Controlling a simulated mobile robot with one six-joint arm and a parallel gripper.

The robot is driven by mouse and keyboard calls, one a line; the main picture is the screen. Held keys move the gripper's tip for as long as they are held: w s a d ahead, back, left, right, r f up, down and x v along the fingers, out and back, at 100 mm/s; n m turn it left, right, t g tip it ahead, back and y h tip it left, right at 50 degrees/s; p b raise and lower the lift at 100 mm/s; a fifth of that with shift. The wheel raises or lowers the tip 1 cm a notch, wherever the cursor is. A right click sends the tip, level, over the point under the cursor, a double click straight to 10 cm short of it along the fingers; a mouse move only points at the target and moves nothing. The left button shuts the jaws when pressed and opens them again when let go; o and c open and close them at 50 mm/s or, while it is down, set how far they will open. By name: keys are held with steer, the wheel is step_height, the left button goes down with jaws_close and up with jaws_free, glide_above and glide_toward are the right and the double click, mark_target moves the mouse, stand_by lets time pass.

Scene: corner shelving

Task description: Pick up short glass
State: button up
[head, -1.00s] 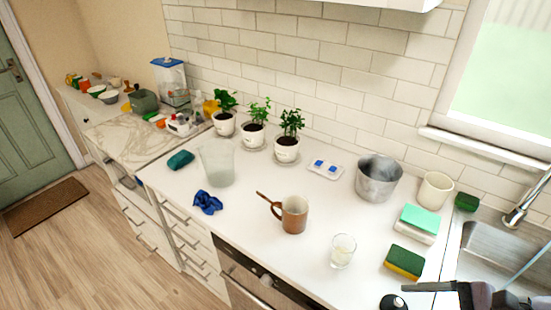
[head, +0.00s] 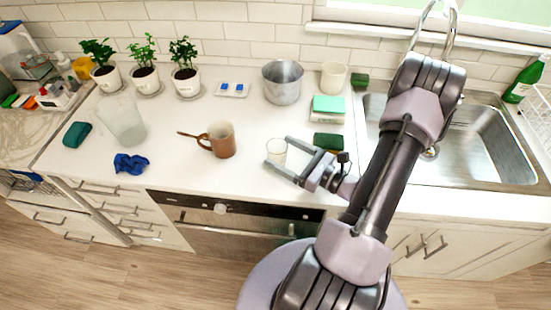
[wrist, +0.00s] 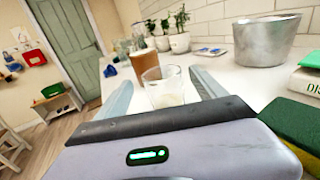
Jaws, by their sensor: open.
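The short glass (head: 277,150) is clear and stands upright on the white counter near its front edge. In the wrist view the short glass (wrist: 164,86) stands between the two fingers, with a gap visible on each side. My gripper (head: 276,157) is open, low over the counter, reaching in from the right with a finger on either side of the glass. In the wrist view my gripper (wrist: 160,85) shows its fingers spread. The lower part of the glass is partly hidden by my gripper body in the wrist view.
A brown mug (head: 221,140) with a spoon stands left of the glass. A green-yellow sponge (head: 327,142) lies right behind my gripper. The sink (head: 480,145) is at right.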

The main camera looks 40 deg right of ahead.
mark_target(269, 144)
steer(key=b+x, duration=0.1)
steer(key=x, duration=0.5)
steer(key=shift+d, duration=0.15)
steer(key=shift+s, duration=0.1)
jaws_close()
